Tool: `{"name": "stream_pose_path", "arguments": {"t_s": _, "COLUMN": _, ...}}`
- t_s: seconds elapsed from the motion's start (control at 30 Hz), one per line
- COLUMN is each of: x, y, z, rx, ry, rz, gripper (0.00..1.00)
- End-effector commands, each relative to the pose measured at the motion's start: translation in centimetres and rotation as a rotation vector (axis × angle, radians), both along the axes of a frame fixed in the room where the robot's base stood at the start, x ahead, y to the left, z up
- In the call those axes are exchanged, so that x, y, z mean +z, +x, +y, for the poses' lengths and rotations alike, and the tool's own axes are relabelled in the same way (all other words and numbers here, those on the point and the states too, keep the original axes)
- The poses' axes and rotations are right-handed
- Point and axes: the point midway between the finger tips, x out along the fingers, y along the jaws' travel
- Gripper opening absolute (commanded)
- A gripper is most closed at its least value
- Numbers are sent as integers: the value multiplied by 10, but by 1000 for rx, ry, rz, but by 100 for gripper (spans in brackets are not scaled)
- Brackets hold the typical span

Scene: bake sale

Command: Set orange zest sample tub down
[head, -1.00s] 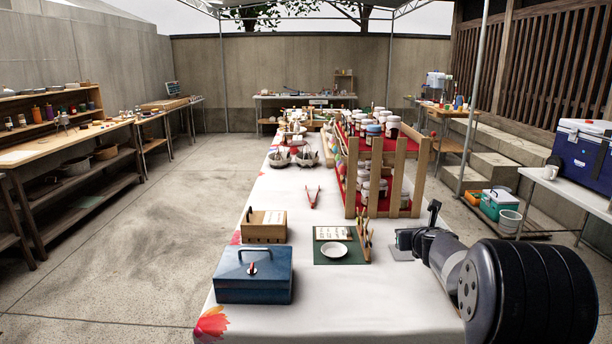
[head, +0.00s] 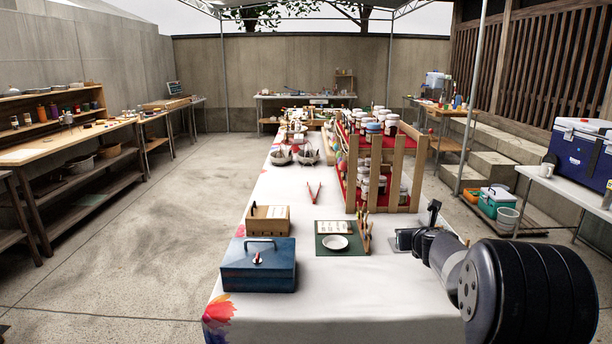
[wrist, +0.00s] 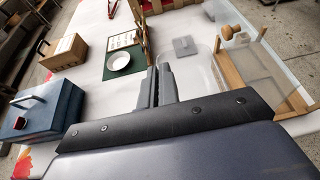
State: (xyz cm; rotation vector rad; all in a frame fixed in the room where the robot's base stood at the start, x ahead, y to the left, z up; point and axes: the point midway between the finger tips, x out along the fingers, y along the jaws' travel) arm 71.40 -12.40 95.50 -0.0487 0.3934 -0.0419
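My gripper (wrist: 161,88) shows in the wrist view with its two grey fingers close together over the near part of the white table (wrist: 85,32). I see nothing between the fingertips. In the head view my arm comes in from the lower right, and the gripper end (head: 404,239) is small above the right side of the table (head: 345,297). I cannot pick out an orange zest sample tub in either view. A flat grey square (wrist: 186,47) lies on the table just beyond the fingers.
A green mat (head: 343,252) with a white dish (head: 334,242), a blue cash box (head: 258,272) and a wooden box (head: 268,220) stand left of my gripper. A wooden jar rack (head: 397,177) stands behind. A clear panel with wooden parts (wrist: 230,76) is right of the fingers.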

Motion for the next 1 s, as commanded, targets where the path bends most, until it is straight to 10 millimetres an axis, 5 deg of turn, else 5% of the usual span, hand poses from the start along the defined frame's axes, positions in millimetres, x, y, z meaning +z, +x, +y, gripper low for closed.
{"name": "stream_pose_path", "arguments": {"t_s": 0.43, "x": -50, "y": -33, "z": 38, "rx": 129, "ry": 6, "rz": 5, "gripper": 0}}
{"name": "stream_pose_path", "arguments": {"t_s": 0.7, "x": -108, "y": -105, "z": 99, "rx": 318, "ry": 5, "rz": 5, "gripper": 0}}
{"name": "stream_pose_path", "arguments": {"t_s": 1.0, "x": -134, "y": -174, "z": 124, "rx": 356, "ry": 2, "rz": 3, "gripper": 0}}
